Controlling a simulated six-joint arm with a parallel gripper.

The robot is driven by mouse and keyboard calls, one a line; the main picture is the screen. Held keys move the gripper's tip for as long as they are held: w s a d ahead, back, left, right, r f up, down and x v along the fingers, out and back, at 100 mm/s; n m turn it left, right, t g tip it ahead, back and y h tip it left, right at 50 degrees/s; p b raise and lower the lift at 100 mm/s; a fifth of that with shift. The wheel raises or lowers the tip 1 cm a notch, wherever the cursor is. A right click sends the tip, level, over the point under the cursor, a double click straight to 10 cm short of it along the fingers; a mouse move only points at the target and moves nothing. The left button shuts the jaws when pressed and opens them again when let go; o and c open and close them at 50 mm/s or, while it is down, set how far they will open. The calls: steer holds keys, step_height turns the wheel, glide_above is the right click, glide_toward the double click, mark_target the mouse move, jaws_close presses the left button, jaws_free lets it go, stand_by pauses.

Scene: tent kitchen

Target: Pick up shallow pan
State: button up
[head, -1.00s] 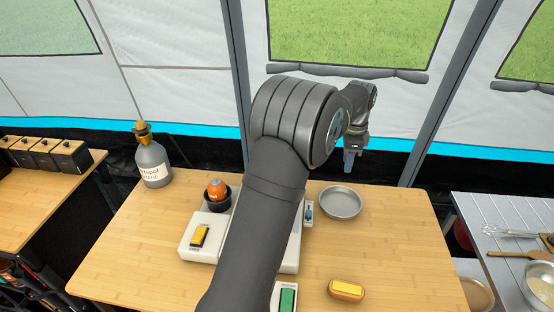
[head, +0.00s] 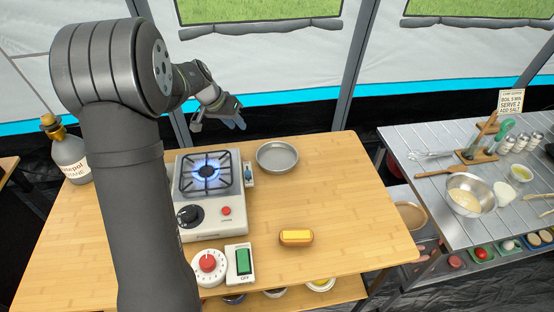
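A shallow grey metal pan (head: 277,158) sits flat on the wooden table, just right of the gas stove (head: 209,196). A blue flame burns on the stove's burner. My gripper (head: 238,118) is up beyond the table's back edge, to the left of the pan and above it in the picture. It is clear of the pan and nothing shows in it. Its fingers are small and seen at an angle, so I cannot tell whether they are apart.
A grey bottle (head: 71,158) stands at the left. A red-knob timer (head: 208,265), a green switch box (head: 240,262) and a yellow-topped item (head: 296,238) lie in front. A metal side table (head: 410,140) with a bowl (head: 466,195) stands right. The table's right part is bare.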

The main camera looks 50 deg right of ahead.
steer(key=x, duration=1.6)
steer(key=shift+s+f, duration=0.15)
steer(key=shift+f, duration=0.05)
jaws_close()
